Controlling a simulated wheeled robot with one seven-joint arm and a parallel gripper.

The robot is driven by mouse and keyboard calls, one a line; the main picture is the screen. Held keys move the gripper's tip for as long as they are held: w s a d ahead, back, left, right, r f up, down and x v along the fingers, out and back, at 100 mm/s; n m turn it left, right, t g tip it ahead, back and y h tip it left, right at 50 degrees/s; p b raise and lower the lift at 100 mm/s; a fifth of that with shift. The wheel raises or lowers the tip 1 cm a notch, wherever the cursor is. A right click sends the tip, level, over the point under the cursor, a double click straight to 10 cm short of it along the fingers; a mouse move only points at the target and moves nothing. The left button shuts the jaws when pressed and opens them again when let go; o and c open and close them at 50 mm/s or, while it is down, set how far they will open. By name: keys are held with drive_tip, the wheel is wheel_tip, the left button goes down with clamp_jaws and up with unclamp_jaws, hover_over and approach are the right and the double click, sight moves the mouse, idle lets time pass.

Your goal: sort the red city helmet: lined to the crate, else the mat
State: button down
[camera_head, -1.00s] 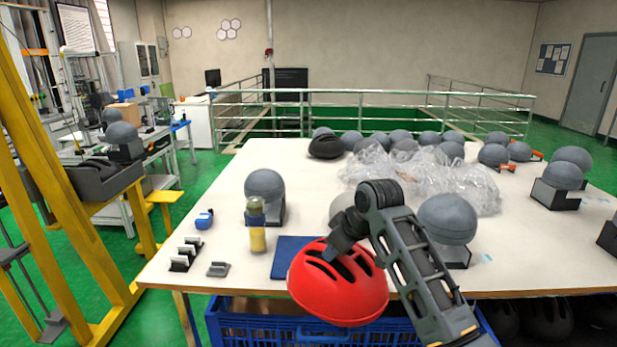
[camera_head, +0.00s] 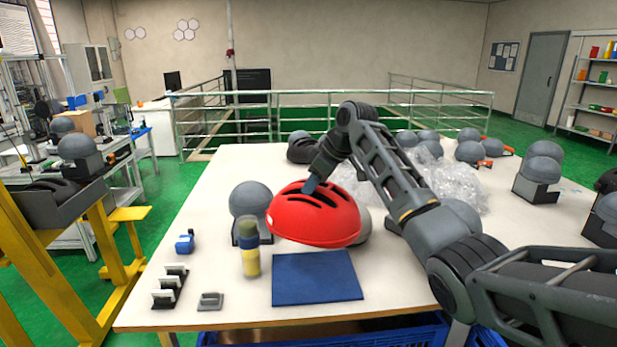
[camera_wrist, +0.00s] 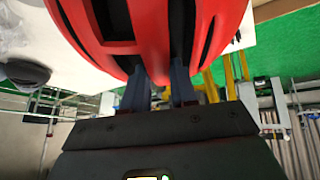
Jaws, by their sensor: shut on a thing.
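The red city helmet (camera_head: 316,217) is held in the air above the white table, just behind the blue mat as I see it. Its vented outer shell faces up and its inside is hidden, so I cannot tell whether it is lined. My gripper (camera_head: 311,186) is shut on the helmet at its top vents. In the wrist view the red shell (camera_wrist: 150,35) fills the upper middle, with my fingers (camera_wrist: 160,88) at it. The blue mat (camera_head: 316,278) lies flat and bare on the table. The blue crate (camera_head: 390,336) is below the table's front edge, mostly cut off.
Small holders (camera_head: 169,287) and a blue gadget (camera_head: 185,242) sit at front left. Clear plastic wrap (camera_head: 440,180) and several headforms fill the back. A yellow frame (camera_head: 60,270) stands at left.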

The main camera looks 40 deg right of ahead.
wheel_tip(320, 180, down, 17)
drive_tip(key=b, duration=0.8)
drive_tip(key=shift+f, duration=0.3)
idle(0.3)
drive_tip(key=c, duration=0.8)
unclamp_jaws()
drive_tip(key=shift+c, duration=1.6)
drive_tip(key=shift+r, duration=0.15)
wheel_tip(320, 180, up, 8)
drive_tip(key=p, duration=0.6)
